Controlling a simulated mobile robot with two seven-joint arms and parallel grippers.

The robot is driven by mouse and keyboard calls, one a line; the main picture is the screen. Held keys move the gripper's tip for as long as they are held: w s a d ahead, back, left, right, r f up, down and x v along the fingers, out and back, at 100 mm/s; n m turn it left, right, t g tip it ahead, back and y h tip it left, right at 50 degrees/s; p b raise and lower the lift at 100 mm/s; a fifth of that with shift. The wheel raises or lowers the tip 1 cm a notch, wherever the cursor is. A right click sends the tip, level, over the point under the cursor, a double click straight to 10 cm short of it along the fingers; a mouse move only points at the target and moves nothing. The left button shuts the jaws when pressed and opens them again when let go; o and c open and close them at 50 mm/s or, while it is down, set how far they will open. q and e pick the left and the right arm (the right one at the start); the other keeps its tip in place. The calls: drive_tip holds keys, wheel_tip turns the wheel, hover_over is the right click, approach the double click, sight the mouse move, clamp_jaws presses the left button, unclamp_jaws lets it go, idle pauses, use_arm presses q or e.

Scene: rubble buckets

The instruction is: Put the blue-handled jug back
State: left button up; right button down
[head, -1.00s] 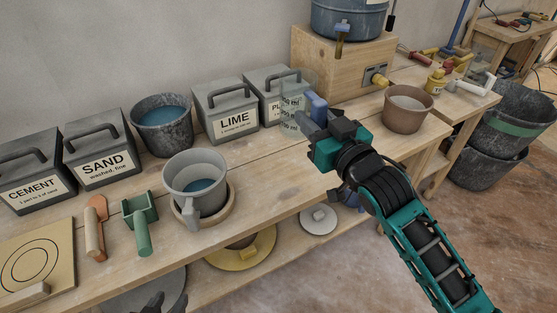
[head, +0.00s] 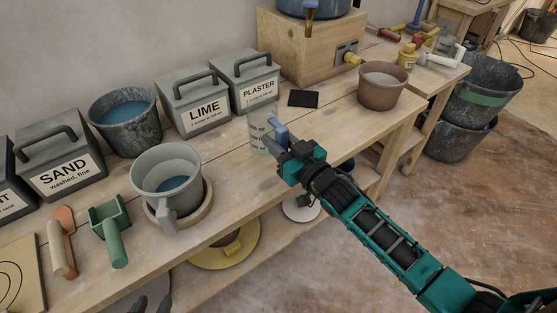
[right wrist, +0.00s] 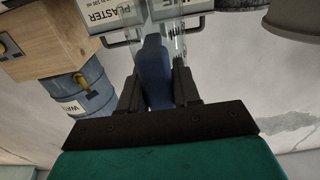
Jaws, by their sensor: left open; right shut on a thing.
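The clear jug (head: 261,130) with dark markings and a blue handle (head: 281,134) is in front of the plaster box. My right gripper (head: 291,152) is shut on the blue handle. In the right wrist view the handle (right wrist: 155,72) lies between the two dark fingers, with the clear jug wall (right wrist: 175,42) beyond it. The jug looks upright; whether its base touches the bench is hard to tell. A dark square pad (head: 303,99) lies bare on the bench, behind and right of the jug.
A grey mug-like pitcher (head: 168,180) with water stands on a round wooden base left of the jug. Lime (head: 195,103) and plaster (head: 246,83) boxes and a water bucket (head: 125,116) line the wall. A brown pot (head: 382,88) stands right of the pad.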

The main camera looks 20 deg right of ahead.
wheel_tip(320, 180, down, 4)
drive_tip(key=shift+f+b, duration=0.1)
drive_tip(key=shift+b, duration=0.4)
drive_tip(key=shift+f, duration=0.65)
drive_tip(key=c, duration=0.8)
unclamp_jaws()
use_arm(q)
drive_tip(key=shift+w+d+f, duration=0.2)
drive_tip(key=shift+w+d, duration=0.05)
drive_tip(key=shift+w, duration=0.1)
